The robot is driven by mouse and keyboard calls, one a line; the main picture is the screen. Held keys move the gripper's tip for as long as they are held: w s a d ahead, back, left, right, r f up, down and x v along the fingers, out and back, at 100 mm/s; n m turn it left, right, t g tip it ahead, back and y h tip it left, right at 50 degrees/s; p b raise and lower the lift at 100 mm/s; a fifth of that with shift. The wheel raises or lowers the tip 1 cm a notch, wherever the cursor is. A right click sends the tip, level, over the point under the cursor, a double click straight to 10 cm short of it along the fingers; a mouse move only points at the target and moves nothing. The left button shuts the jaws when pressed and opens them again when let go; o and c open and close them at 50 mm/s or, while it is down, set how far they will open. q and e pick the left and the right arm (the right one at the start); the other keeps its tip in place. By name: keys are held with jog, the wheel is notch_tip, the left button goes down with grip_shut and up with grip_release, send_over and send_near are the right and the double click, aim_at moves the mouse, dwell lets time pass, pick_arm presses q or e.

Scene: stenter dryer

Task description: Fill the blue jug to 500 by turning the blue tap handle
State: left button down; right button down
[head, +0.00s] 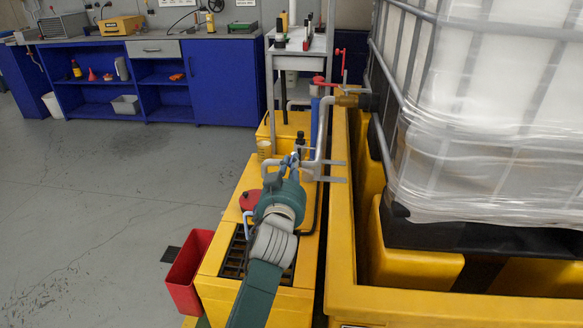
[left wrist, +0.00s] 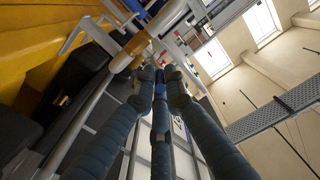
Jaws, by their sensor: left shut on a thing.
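My left gripper (head: 283,168) reaches over the yellow unit to the grey pipe and is shut on the blue tap handle (head: 293,160). In the left wrist view the two fingers (left wrist: 160,88) close around the blue handle (left wrist: 160,82) below the pipe. The blue jug is mostly hidden behind my left arm; a pale blue curved piece (head: 247,226), perhaps its handle, shows left of the arm above the black grille. The water level and the 500 mark cannot be seen. My right gripper is not in view.
A yellow trough (head: 341,240) with a wrapped white tank (head: 480,130) stands to the right. A red bin (head: 187,272) hangs at the left of the yellow unit. A red lid (head: 250,200) and a yellowish beaker (head: 264,149) are nearby. Open floor lies left.

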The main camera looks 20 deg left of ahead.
pick_arm(q)
jog(key=shift+f, duration=0.4)
jog(key=c, duration=1.8)
grip_release()
jog(key=shift+r, duration=0.2)
notch_tip(320, 180, up, 10)
jog(key=shift+c, duration=0.2)
